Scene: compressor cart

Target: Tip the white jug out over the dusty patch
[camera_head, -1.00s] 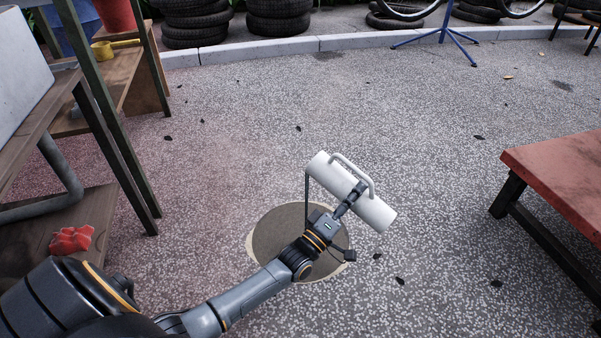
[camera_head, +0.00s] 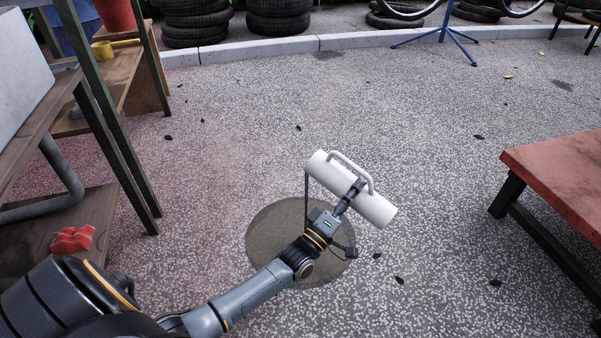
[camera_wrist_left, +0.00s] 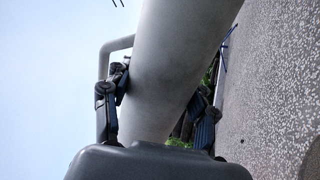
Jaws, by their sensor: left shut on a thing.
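The white jug (camera_head: 325,172) is a smooth cylinder with a loop handle on its upper right side. It is tilted well over, its long axis running from upper left to lower right in the head view; I cannot tell which end is its mouth. My left gripper (camera_head: 352,194) is shut on the jug's body. In the left wrist view its fingers (camera_wrist_left: 155,105) lie on both sides of the white body (camera_wrist_left: 180,60). The round patch (camera_head: 272,238) on the ground is dark grey-brown out to its edge, partly hidden by my left arm. My right gripper is not in view.
A wooden shelf unit (camera_head: 100,120) with a red cloth-like thing (camera_head: 72,240) stands at the left. A red-topped bench (camera_head: 560,170) stands at the right. Tyres (camera_head: 280,18) and a blue stand (camera_head: 442,38) are at the back. Open paving lies between, with scattered leaves.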

